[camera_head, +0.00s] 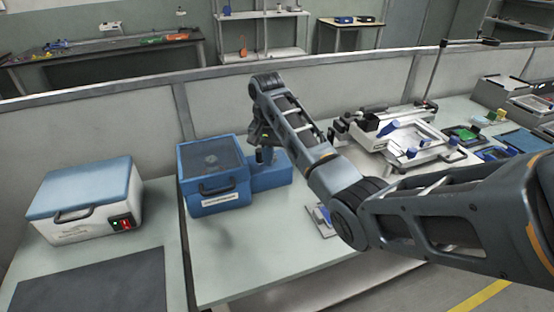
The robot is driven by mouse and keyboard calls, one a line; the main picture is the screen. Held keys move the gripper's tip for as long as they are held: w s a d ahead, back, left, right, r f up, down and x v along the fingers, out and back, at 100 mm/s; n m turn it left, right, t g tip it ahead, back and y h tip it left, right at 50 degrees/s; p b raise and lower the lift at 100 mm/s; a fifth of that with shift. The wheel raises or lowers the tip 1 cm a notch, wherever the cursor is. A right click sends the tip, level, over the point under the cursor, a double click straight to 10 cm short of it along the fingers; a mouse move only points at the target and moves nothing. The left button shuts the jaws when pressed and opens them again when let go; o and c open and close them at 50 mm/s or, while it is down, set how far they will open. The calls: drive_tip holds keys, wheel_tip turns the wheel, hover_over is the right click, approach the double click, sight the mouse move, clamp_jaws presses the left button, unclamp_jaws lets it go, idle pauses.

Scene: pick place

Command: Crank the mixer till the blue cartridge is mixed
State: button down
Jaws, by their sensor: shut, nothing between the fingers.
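The mixer (213,190) is a blue box with a dark clear window in its lid, a black front handle and a white label. A lower blue housing (270,178) joins its right side. My gripper (265,155) points down over this housing, close to the mixer's right wall. It is shut with nothing between the fingers. It is small and dark here, and I cannot tell whether it touches a crank. No crank shows clearly. I cannot make out the blue cartridge; the window is too dark to show what lies inside.
A white box with a blue lid (85,195) and red and green lights stands at left, behind a dark mat (95,290). A small plate with a blue part (322,218) lies beside my arm. White fixtures (400,135) crowd the right. Bench (240,270) is clear in front.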

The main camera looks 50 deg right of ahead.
drive_tip(key=shift+r, duration=2.25)
wheel_tip(320, 180, up, 2)
drive_tip(key=shift+r, duration=0.1)
